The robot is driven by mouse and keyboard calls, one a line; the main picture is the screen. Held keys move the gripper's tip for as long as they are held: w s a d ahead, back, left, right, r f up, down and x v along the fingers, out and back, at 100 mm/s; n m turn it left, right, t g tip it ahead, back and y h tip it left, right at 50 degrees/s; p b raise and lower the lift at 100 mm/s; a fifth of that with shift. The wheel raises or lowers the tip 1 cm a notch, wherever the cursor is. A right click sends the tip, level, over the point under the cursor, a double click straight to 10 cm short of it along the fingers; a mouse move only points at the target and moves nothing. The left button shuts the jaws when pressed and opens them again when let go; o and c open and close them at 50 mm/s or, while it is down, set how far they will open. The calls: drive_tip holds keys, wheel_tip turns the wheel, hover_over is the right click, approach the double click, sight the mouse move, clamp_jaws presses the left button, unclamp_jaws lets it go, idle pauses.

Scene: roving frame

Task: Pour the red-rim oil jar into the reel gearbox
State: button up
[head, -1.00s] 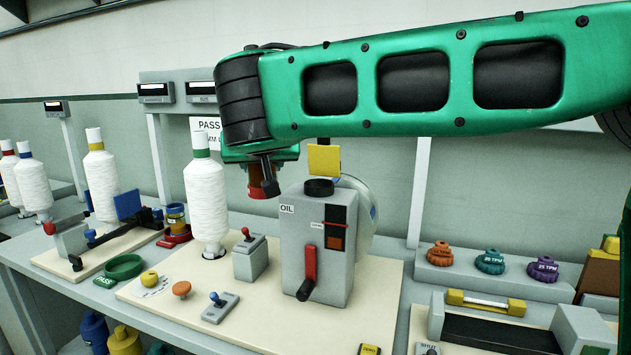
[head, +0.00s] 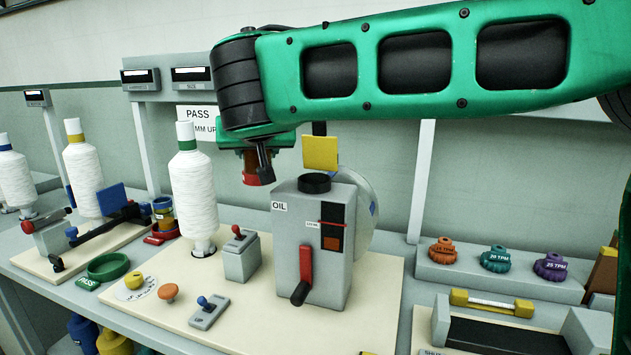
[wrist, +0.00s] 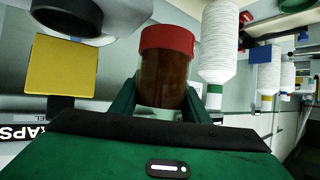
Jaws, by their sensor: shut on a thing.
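The red-rim oil jar (wrist: 166,68) holds brown oil and is gripped between the fingers of my gripper (wrist: 168,100). In the wrist view, where the bobbins appear upside down, its red rim is at the top. In the head view the jar (head: 258,172) hangs below my wrist with its rim pointing downward. The reel gearbox (head: 318,235) is a grey box marked OIL with a red lever and a black filler ring (head: 314,183) on top. The jar appears left of this ring, apart from it. The ring also shows in the wrist view (wrist: 68,14). No oil stream is visible.
A yellow plate (head: 320,152) stands behind the filler ring, close to the jar. A white bobbin (head: 194,200) stands left of the gearbox. A small red-lever box (head: 240,258) is between them. Coloured knobs (head: 495,260) sit on a ledge at right.

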sight(269, 159)
drive_tip(key=d+m+y, duration=0.1)
drive_tip(key=m+y, duration=0.1)
drive_tip(key=m, duration=0.1)
drive_tip(key=d+m+y+p, duration=0.1)
drive_tip(key=y, duration=0.1)
drive_tip(key=shift+w+d+r+m, duration=0.1)
drive_tip(key=shift+w+d+m, duration=0.1)
drive_tip(key=shift+d+m, duration=0.2)
idle(0.6)
drive_tip(key=shift+a, duration=0.1)
drive_tip(key=shift+m+y+p, duration=0.4)
drive_tip(key=shift+y+p, duration=0.2)
drive_tip(key=shift+p, duration=0.25)
idle(1.0)
drive_tip(key=shift+a+f+m+y+p, duration=0.1)
drive_tip(key=shift+f+m+y+p, duration=0.3)
drive_tip(key=shift+f+p, duration=0.6)
idle(1.5)
drive_tip(key=shift+r+m+y+p, duration=0.3)
drive_tip(key=shift+r+m+p, duration=0.15)
drive_tip(key=shift+m, duration=0.25)
idle(1.3)
